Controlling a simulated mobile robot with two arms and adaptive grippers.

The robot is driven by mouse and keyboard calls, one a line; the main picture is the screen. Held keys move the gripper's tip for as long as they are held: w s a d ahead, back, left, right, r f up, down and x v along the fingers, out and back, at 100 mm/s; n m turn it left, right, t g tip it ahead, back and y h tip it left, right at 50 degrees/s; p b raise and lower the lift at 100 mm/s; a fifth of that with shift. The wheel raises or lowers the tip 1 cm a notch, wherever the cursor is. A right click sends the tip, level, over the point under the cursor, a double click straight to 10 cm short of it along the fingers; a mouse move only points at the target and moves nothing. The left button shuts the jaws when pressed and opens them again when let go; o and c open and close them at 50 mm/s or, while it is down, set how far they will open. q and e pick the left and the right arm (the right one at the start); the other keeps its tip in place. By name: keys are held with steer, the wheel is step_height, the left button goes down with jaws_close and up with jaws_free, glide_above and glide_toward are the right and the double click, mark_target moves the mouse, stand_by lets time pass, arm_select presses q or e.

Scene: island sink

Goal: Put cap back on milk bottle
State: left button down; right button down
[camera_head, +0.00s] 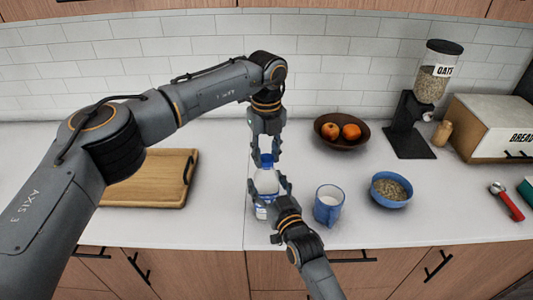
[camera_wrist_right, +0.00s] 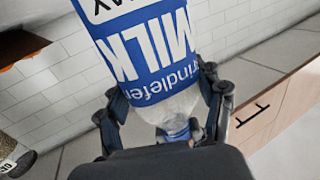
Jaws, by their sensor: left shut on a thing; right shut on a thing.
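The milk bottle (camera_head: 266,183) stands upright on the counter, white with a blue label. My right gripper (camera_head: 268,190) is shut around its body from the front right. In the right wrist view the milk bottle (camera_wrist_right: 145,55) appears upside down between the fingers of my right gripper (camera_wrist_right: 168,105). The blue cap (camera_head: 266,161) is at the top of the bottle, between the fingers of my left gripper (camera_head: 265,157), which points down and is shut on it. The blue cap also shows low in the right wrist view (camera_wrist_right: 178,132). I cannot tell whether it is seated on the neck.
A fruit bowl (camera_head: 327,138) is behind. A wooden tray (camera_head: 150,190) lies left. An oats dispenser (camera_head: 430,85) and bread box (camera_head: 490,130) stand right.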

arm_select(q)
steer(key=m, duration=0.7)
steer(key=shift+m, duration=0.4)
steer(key=m, duration=0.5)
steer(key=shift+m, duration=0.3)
steer(key=m, duration=0.3)
steer(key=shift+m, duration=0.4)
steer(key=m, duration=0.3)
steer(key=shift+m, duration=0.3)
steer(key=m, duration=0.6)
steer(key=shift+f, duration=0.1)
steer(key=c, duration=0.9)
jaws_free()
steer(key=shift+c, duration=0.2)
